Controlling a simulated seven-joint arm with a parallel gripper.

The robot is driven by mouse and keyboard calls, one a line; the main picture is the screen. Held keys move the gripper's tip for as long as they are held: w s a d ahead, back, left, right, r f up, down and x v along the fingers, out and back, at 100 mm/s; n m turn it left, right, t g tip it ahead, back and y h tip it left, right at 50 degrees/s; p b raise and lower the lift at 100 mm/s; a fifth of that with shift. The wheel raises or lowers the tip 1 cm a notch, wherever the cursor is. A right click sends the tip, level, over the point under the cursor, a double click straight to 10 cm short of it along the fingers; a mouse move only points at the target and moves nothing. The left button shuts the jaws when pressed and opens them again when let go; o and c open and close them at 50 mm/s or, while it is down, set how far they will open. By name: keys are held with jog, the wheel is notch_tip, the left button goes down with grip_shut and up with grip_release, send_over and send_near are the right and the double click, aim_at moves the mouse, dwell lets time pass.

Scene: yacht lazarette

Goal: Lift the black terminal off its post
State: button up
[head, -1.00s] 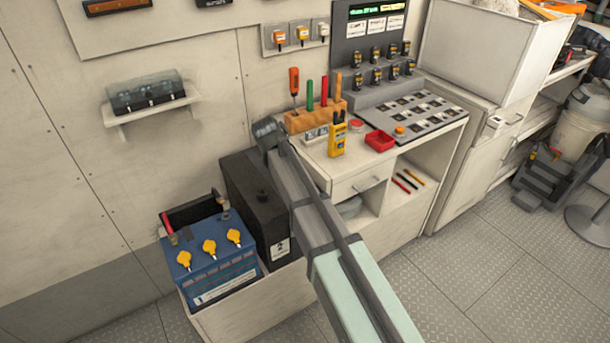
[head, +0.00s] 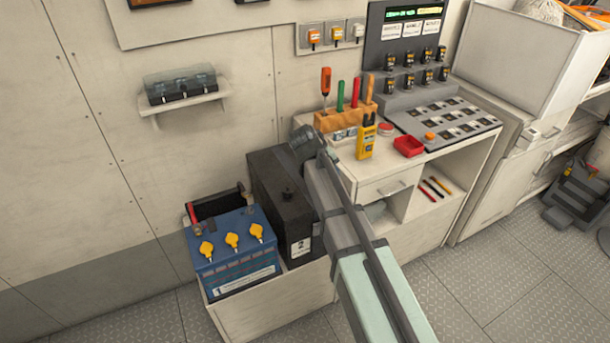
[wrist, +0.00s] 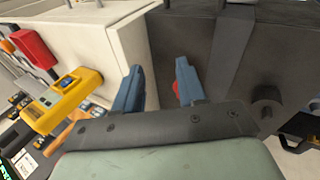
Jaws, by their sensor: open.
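In the wrist view my gripper (wrist: 157,82) shows two blue fingers spread open with nothing held. A red bit (wrist: 203,88) shows behind one finger.
The black box (head: 279,190) with a knob on its lid stands right of the battery. A wall shelf (head: 185,104) hangs above the battery.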

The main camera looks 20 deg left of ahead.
jog(key=shift+n+y, duration=0.3)
jog(key=shift+n, duration=0.3)
jog(key=a, duration=0.2)
jog(key=s+a+r, duration=0.1)
jog(key=a, duration=0.2)
jog(key=s+a, duration=0.1)
jog(key=a, duration=0.2)
jog(key=shift+s+r, duration=0.15)
jog(key=shift+r, duration=0.1)
notch_tip(320, 180, up, 4)
jog(key=g+y, duration=0.1)
jog(key=y, duration=0.1)
send_over(240, 183)
jog(key=a, duration=0.2)
jog(key=f, duration=0.4)
jog(key=d+f+g, duration=0.1)
jog(key=f, duration=0.4)
jog(key=f+m+g, duration=0.1)
jog(key=f, duration=0.3)
jog(key=shift+d+f+h, duration=0.35)
jog(key=shift+h, duration=0.05)
grip_shut()
